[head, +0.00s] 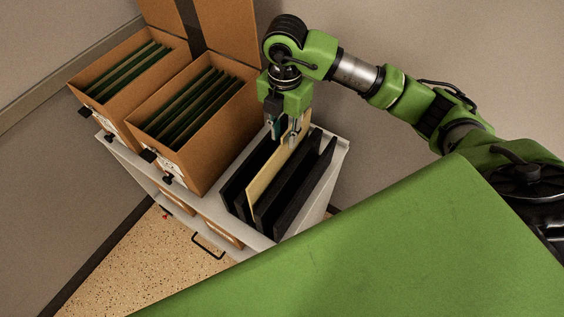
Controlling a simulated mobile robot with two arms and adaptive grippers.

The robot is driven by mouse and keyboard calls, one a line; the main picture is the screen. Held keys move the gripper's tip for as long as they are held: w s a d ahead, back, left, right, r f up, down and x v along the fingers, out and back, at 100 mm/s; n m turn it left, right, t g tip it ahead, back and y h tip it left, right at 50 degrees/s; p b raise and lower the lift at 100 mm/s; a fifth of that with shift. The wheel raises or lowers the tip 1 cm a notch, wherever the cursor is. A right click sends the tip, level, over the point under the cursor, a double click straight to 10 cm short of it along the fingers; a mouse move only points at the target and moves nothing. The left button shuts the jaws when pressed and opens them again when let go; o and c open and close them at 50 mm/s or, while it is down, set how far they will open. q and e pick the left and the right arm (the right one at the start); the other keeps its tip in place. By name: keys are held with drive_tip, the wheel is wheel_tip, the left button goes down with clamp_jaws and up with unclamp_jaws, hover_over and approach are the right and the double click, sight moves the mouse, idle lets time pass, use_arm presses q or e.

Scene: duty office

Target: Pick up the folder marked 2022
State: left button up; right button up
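A tan folder (268,178) stands upright in a black desktop rack (309,189) on top of the white cabinet. No 2022 marking is legible on it from here. My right gripper (283,134) points down at the far end of the folder's upper edge. Its two fingers are apart, one on each side of the folder, with visible space between them. Whether either finger touches the folder is hard to see. My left gripper is not in view.
Two brown boxes of dark green files, a left one (98,107) and a nearer one (166,150), stand left of the rack on the white cabinet (259,240). The wall is close behind. Speckled floor (128,265) shows at lower left.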

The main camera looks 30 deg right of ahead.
sight(286, 150)
drive_tip(key=shift+w+f, duration=0.1)
drive_tip(key=shift+f, duration=0.55)
drive_tip(key=shift+w+f, duration=0.1)
drive_tip(key=shift+f, duration=0.2)
drive_tip(key=shift+s+d+f+p, duration=0.1)
drive_tip(key=shift+f+p, duration=0.45)
drive_tip(key=shift+f, duration=0.1)
drive_tip(key=shift+s+d+f+p, duration=0.1)
drive_tip(key=shift+f+p, duration=0.45)
drive_tip(key=shift+f, duration=0.05)
wheel_tip(286, 150, down, 2)
drive_tip(key=shift+f, duration=0.4)
drive_tip(key=shift+w, duration=0.1)
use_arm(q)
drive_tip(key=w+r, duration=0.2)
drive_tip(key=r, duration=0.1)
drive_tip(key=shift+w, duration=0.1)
use_arm(e)
clamp_jaws()
